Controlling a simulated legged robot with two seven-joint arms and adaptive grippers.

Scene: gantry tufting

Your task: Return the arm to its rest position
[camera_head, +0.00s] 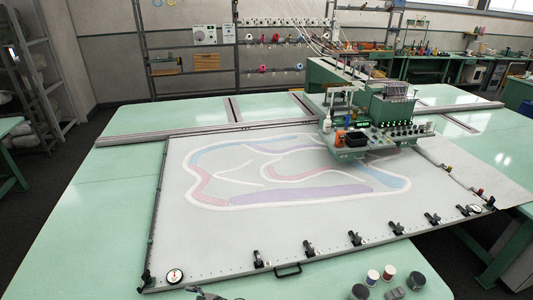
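Neither of my arms nor my grippers can be made out in the head view. A small dark object (207,294) is cut off at the bottom edge, and I cannot tell what it is. The framed grey fabric (240,245) lies flat on the pale green table, with a blue, red, purple and white looped pattern. The green tufting machine head (385,108) stands on its gantry over the back right part of the fabric.
Black clamps (308,248) line the frame's front edge, near a black handle (287,270). A round dial (174,276) sits at the front left corner. Spools (388,272) and dark cups (416,281) stand at the front right. The table's left side (90,225) is clear.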

